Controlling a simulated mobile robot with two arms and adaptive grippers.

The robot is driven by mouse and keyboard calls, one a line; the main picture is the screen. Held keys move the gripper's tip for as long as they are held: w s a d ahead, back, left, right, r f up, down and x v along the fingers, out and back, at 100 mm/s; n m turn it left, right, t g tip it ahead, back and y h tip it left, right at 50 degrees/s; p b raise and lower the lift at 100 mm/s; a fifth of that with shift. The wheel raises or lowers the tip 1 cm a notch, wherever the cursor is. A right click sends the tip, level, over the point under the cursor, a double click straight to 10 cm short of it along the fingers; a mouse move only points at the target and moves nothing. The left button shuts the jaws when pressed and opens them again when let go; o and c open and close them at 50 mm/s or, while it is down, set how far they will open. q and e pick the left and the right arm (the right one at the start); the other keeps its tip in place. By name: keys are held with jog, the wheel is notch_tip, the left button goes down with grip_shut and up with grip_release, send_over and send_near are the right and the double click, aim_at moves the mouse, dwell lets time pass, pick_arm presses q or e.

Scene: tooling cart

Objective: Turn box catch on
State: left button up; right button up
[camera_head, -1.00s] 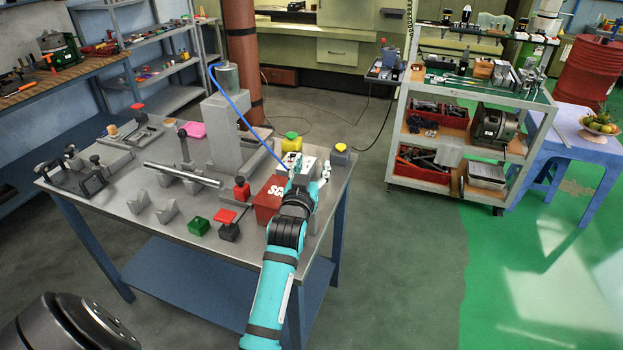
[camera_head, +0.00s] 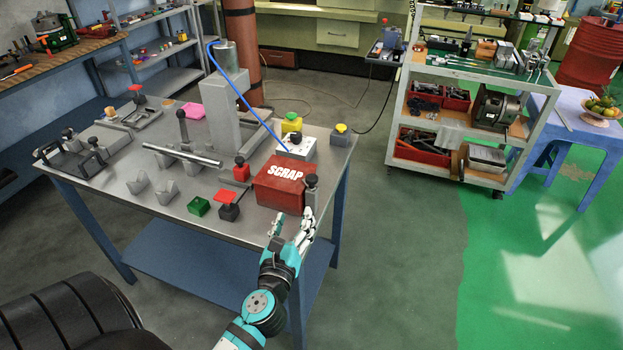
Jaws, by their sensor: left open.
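My left gripper (camera_head: 291,226) is open and empty in front of the table's near right edge, just short of the red SCRAP box (camera_head: 281,186). A grey post with a black knob (camera_head: 311,188) stands at the box's right side, just beyond the fingertips. Behind the box is a white box (camera_head: 297,150) with a small black knob on top and a blue cable. No part is marked as the box catch, so I cannot tell which one it is or its setting. My right gripper is not in view.
The metal table (camera_head: 160,225) also holds a green block (camera_head: 199,206), a red-topped dark block (camera_head: 228,205), a yellow-topped grey block (camera_head: 340,135) and a steel bar (camera_head: 182,155) on supports. A shelf cart (camera_head: 400,110) stands at the back right. The floor between is clear.

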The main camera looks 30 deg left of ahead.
aim_at(310, 183)
pick_arm(q)
jog(key=w+a+m+p, duration=0.1)
jog(key=w, duration=0.4)
jog(key=w+a+m+p, duration=0.1)
jog(key=w+a, duration=0.1)
jog(key=w, duration=0.3)
jog(key=w+a+m, duration=0.1)
jog(key=w+a, duration=0.1)
jog(key=w, duration=0.3)
jog(key=shift+f+m+p, duration=0.25)
jog(key=shift+m+p, duration=0.05)
jog(key=shift+p, duration=0.1)
jog(key=shift+s, duration=0.1)
jog(key=c, duration=1)
grip_shut()
